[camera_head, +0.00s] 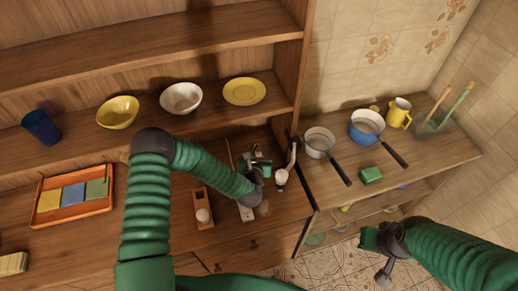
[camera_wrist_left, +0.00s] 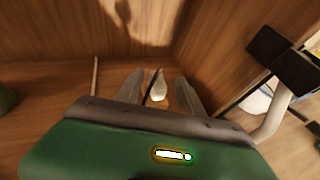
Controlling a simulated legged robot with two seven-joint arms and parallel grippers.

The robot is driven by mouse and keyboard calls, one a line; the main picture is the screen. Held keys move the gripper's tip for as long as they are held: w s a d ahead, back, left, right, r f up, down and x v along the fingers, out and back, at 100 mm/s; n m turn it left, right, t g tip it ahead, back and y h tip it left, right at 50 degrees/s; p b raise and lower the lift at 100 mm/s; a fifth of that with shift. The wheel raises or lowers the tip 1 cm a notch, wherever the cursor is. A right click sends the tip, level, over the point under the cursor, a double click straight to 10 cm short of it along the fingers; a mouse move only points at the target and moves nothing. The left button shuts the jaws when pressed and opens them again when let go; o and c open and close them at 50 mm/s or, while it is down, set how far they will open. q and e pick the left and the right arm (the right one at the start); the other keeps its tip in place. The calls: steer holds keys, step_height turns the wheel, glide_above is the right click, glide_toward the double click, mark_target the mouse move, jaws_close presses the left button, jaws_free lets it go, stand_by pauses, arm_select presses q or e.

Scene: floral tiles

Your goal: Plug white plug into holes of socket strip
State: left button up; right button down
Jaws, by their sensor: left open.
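My left gripper (camera_head: 257,163) is over the counter near the wooden side panel. It is open. In the left wrist view a white plug (camera_wrist_left: 158,86) with a dark cord shows between the fingers (camera_wrist_left: 158,92), which stand apart from it on both sides. In the head view my gripper hides the plug. A whitish strip (camera_head: 246,212), likely the socket strip, lies on the counter just below my left wrist and is partly hidden; its holes cannot be made out. My right gripper (camera_head: 376,258) is at the lower right, away from these things, and its fingers are unclear.
A white curved fixture (camera_head: 282,176) stands beside the side panel, close to my left gripper. A wooden holder (camera_head: 200,203) is left of the strip. An orange tray (camera_head: 72,196) is farther left. Pots (camera_head: 366,127) and a green block (camera_head: 371,175) stand on the right counter.

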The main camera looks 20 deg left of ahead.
mark_target(257, 146)
arm_select(q)
steer(key=w, duration=0.1)
steer(key=w+a+p, duration=0.1)
steer(key=w+a, duration=0.1)
steer(key=w, duration=0.1)
steer(key=shift+w+f, duration=0.1)
steer(key=shift+f, duration=0.3)
steer(key=shift+w+f, duration=0.2)
steer(key=shift+w, duration=0.05)
steer(key=shift+w+d+f, duration=0.15)
steer(key=shift+w+d, duration=0.05)
steer(key=shift+d, duration=0.05)
steer(key=c, duration=0.4)
steer(key=shift+s+a, duration=0.1)
steer(key=shift+s, duration=0.05)
jaws_close()
